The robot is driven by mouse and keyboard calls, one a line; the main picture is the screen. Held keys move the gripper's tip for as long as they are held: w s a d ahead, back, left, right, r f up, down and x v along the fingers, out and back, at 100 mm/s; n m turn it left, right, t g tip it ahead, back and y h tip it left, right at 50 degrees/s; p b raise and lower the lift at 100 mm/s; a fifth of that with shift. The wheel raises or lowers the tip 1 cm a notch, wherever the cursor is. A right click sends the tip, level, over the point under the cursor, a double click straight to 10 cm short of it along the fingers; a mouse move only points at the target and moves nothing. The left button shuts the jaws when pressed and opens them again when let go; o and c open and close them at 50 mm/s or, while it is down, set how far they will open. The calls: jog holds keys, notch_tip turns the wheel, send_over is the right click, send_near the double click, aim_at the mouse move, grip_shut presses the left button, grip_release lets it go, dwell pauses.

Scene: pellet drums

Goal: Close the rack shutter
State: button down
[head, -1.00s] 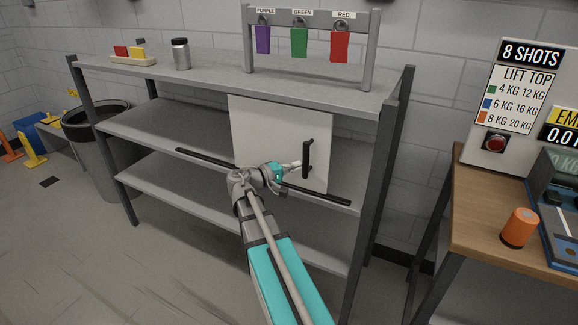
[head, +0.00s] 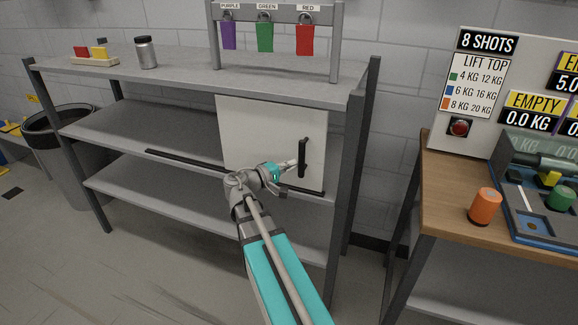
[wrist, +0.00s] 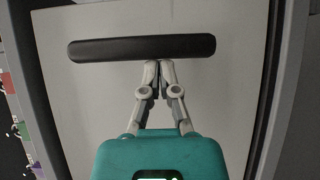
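The rack shutter (head: 258,130) is a pale flat panel on a dark rail (head: 185,160) at the middle shelf. It covers the right part of that opening, close to the right post, and the left part is open. Its black upright handle (head: 303,157) is near its right edge. My gripper (head: 294,164) is just left of the handle. In the wrist view my gripper's fingertips (wrist: 159,66) are together, right at the edge of the handle (wrist: 142,48). The handle is not seen between them; I cannot tell if they touch it.
A wooden table (head: 440,185) with an orange cylinder (head: 484,206) stands to the right. A dark bin (head: 62,150) is at left.

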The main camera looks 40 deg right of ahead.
jog(key=shift+s+a+f, duration=0.1)
jog(key=shift+s, duration=0.15)
jog(key=w+a, duration=0.4)
jog(key=a, duration=0.8)
jog(key=shift+a, duration=0.25)
jog(key=shift+s, duration=0.1)
dwell(0.4)
jog(key=s+a+f+y, duration=0.3)
jog(key=a+f+y, duration=0.5)
jog(key=f, duration=0.1)
jog(key=s+a+f+y, duration=0.4)
jog(key=a+f+y, duration=0.3)
jog(key=a+f, duration=0.15)
jog(key=a+y, duration=0.3)
jog(key=a, duration=0.1)
notch_tip(320, 180, up, 14)
jog(key=p, duration=1.5)
jog(key=shift+s+r+t, duration=0.25)
jog(key=shift+s+t, duration=0.05)
jog(key=shift+s, duration=0.1)
